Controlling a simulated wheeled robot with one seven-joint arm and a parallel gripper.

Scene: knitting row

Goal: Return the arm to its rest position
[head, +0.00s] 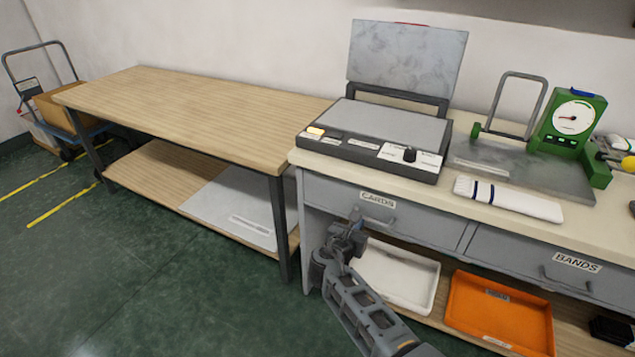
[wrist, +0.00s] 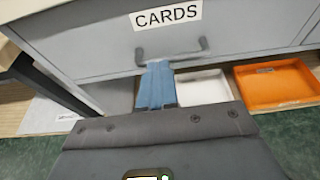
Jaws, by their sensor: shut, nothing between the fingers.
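My arm reaches up from the bottom of the head view, and my gripper (head: 355,216) is in front of the grey drawer labelled CARDS (head: 335,200). In the wrist view, the blue fingers of my gripper (wrist: 157,66) are together and empty. The CARDS drawer front is shut.
A press with a raised lid (head: 405,58) stands on the counter (head: 460,205). A white tray (head: 432,290) and an orange tray (head: 500,310) sit on the shelf below. A wooden table (head: 200,105) stands at left. Green floor (head: 150,270) lies open at lower left.

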